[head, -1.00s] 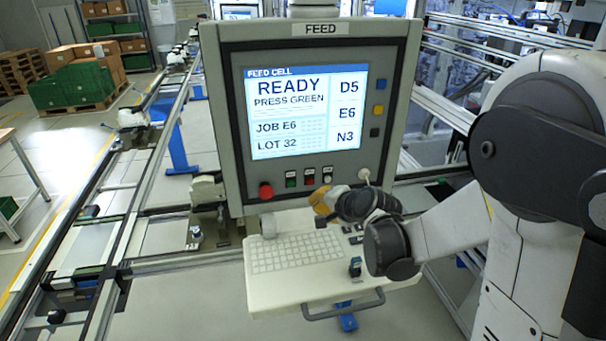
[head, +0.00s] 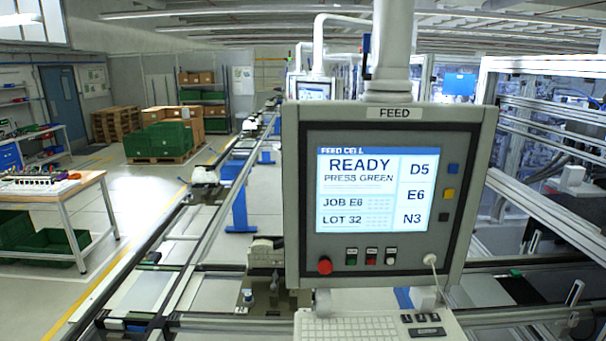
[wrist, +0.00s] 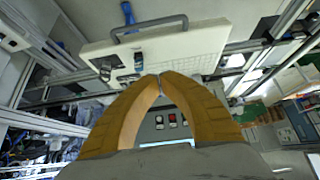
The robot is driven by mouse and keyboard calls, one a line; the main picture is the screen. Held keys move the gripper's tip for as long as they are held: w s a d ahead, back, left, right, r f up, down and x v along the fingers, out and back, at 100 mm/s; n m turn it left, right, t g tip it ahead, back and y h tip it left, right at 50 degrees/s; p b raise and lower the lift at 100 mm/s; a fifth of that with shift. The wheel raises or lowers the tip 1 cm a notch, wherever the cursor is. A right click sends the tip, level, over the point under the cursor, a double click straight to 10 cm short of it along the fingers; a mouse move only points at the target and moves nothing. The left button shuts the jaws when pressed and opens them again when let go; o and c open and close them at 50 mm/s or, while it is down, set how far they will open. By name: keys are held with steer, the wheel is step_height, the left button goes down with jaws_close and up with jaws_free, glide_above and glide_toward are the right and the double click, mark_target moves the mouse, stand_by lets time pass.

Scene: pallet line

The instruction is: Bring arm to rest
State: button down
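The feed panel (head: 390,190) stands upright in the head view, its screen reading READY, PRESS GREEN, JOB E6, LOT 32. Below the screen are a red knob (head: 325,266), a green button (head: 351,257), a red button (head: 371,257) and a white button (head: 391,257). My arm does not show in the head view now. In the wrist view my gripper (wrist: 158,78) has its yellow fingers together at the tips, with nothing held. The panel's buttons show between the fingers, upside down, and the keyboard shelf (wrist: 190,46) shows beyond the tips.
The keyboard shelf with its handle (wrist: 150,24) juts out below the panel. Conveyor rails (head: 190,262) run to the left, and a metal frame (head: 545,150) stands right. A workbench (head: 60,190) and green crates (head: 160,140) are farther left. The floor between is clear.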

step_height(320, 180, down, 31)
steer(key=b, duration=2.9)
steer(key=shift+w+r, duration=0.15)
steer(key=shift+w, duration=0.1)
